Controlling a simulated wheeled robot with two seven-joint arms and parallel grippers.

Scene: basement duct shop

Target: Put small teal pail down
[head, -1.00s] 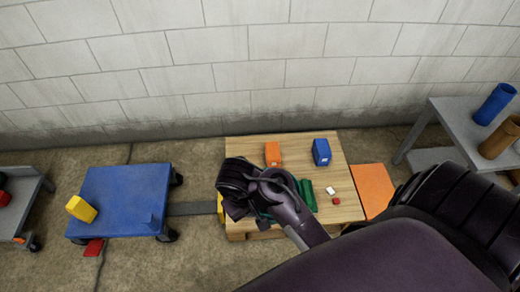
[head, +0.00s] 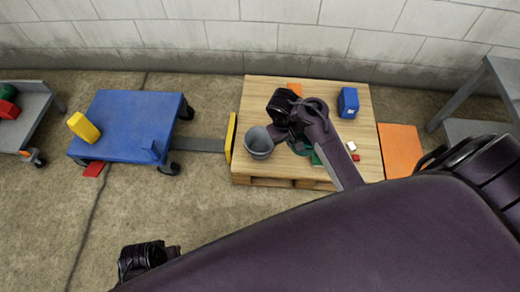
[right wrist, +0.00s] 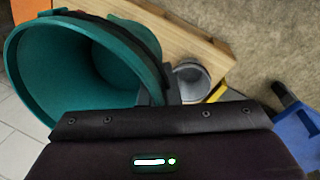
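The small teal pail (right wrist: 55,75) fills the left of the right wrist view, tilted in the picture with its mouth toward the camera. My right gripper (right wrist: 150,70) has dark fingers at its rim and appears shut on it. In the head view my right gripper (head: 285,128) is over the wooden pallet (head: 262,95) and hides most of the pail; a bit of teal (head: 302,149) shows below it. I cannot tell whether the pail touches the pallet. My left gripper (head: 146,259) is low at the left, its fingers unclear.
A grey pail (head: 258,143) stands on the pallet just left of my right gripper. A blue block (head: 348,102), part of an orange block (head: 295,88), a green piece (head: 316,160) and small white and red pieces share the pallet. A blue cart (head: 125,112) stands left.

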